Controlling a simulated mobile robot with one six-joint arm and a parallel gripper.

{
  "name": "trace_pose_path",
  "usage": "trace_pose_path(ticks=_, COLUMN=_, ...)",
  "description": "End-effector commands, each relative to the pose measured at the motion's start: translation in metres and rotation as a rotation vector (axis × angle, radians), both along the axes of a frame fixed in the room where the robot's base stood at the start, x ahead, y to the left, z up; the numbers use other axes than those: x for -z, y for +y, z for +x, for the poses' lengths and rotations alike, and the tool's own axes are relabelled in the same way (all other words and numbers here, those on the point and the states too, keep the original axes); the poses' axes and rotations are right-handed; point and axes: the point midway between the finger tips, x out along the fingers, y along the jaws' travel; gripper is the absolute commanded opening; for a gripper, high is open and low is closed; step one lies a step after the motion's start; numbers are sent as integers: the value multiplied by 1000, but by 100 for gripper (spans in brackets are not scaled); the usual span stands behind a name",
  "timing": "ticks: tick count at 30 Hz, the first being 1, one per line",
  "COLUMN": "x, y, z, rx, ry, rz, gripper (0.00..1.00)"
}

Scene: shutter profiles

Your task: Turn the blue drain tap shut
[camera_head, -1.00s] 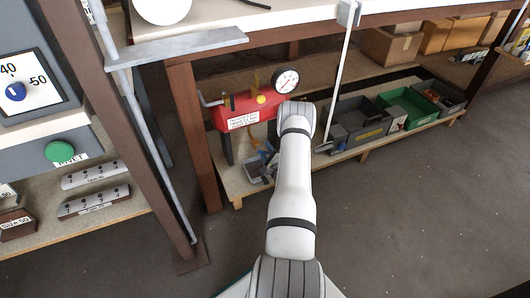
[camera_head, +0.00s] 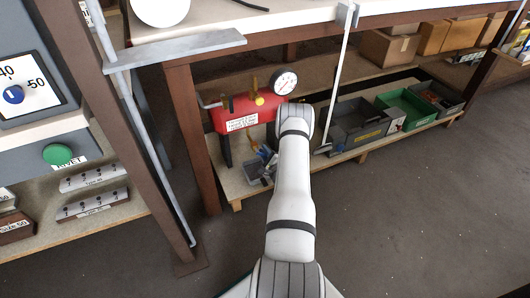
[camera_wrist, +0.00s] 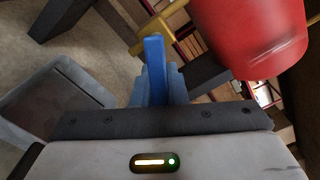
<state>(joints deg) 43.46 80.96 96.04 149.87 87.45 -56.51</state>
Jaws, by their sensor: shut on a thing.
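The blue drain tap handle (camera_wrist: 154,58) stands up in the middle of the wrist view, below and left of the end of the red tank (camera_wrist: 255,40). My gripper (camera_wrist: 158,88) is shut on this handle, with its fingers close on both sides of it. In the head view the red tank (camera_head: 236,118) sits on the low shelf under the bench. My wrist hides most of my gripper there, and the tap is too small and covered to make out clearly.
A grey tray (camera_wrist: 60,100) lies at left in the wrist view. A bench leg (camera_head: 194,138) stands left of the tank. Grey bins (camera_head: 361,136) and a green bin (camera_head: 407,122) stand to its right.

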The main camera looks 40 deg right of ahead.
Motion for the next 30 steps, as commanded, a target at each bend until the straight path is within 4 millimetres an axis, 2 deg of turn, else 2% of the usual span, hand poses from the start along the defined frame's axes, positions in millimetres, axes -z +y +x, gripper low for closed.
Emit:
trace_pose_path(ticks=7, x=-3, y=-2, z=-1, rx=3, ry=19, rz=-77, gripper=0)
trace_pose_path(ticks=21, x=-15, y=-4, z=-1, rx=0, ry=94, rz=-395, gripper=0)
trace_pose_path(ticks=30, x=-19, y=-4, z=-1, rx=-2, ry=126, rz=-525, gripper=0)
